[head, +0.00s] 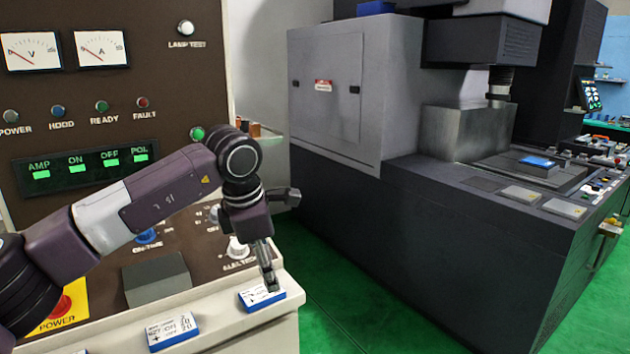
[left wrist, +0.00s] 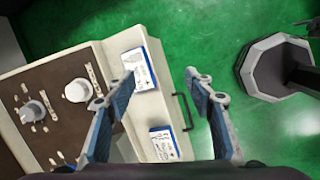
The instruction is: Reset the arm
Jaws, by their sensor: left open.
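My left arm reaches in from the left in the head view, over the control console (head: 240,328).
Another labelled block (head: 171,332) lies nearer on the ledge. Knobs (head: 237,248) and a grey block (head: 157,279) are on the panel behind it. A large dark machine (head: 400,240) stands at right. Green floor (head: 340,300) lies open between console and machine.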

